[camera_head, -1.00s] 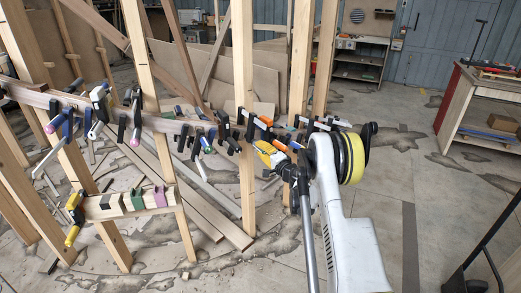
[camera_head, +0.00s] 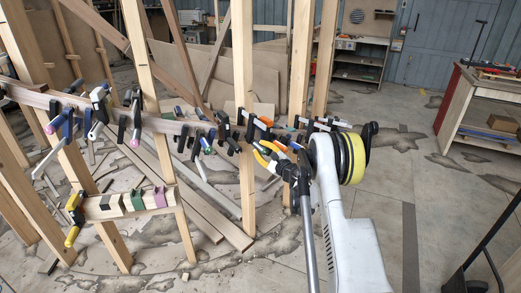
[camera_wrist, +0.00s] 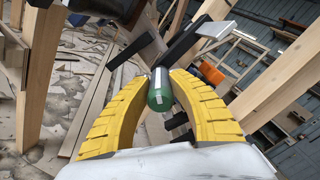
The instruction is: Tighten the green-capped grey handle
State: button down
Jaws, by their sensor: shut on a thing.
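The green-capped grey handle (camera_wrist: 160,96) shows in the wrist view, end-on, with its green cap facing the camera. A pale stripe crosses the cap. The handle belongs to a black clamp (camera_wrist: 150,45) on the wooden frame. My gripper's two yellow ribbed fingers are shut on the handle, one on each side. In the head view my gripper (camera_head: 266,154) is at the curved stringer, right of the middle upright. The handle itself cannot be made out there, behind my fingers.
Several clamps line the curved stringer (camera_head: 168,126), with an orange-handled one (camera_head: 263,121) close by my gripper. A wooden upright (camera_head: 249,190) stands just left of it. A lower board (camera_head: 125,206) holds more clamps. A workbench (camera_head: 480,115) stands at the right.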

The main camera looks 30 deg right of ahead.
jog(key=m, duration=0.4)
jog(key=shift+r+m, duration=0.1)
jog(key=shift+m, duration=0.2)
jog(key=m, duration=0.4)
jog(key=shift+d, duration=0.1)
jog(key=shift+m, duration=0.3)
jog(key=c, duration=1.2)
grip_release()
jog(key=s, duration=0.4)
jog(key=s+d, duration=0.1)
jog(key=s, duration=0.7)
jog(key=shift+d, duration=0.15)
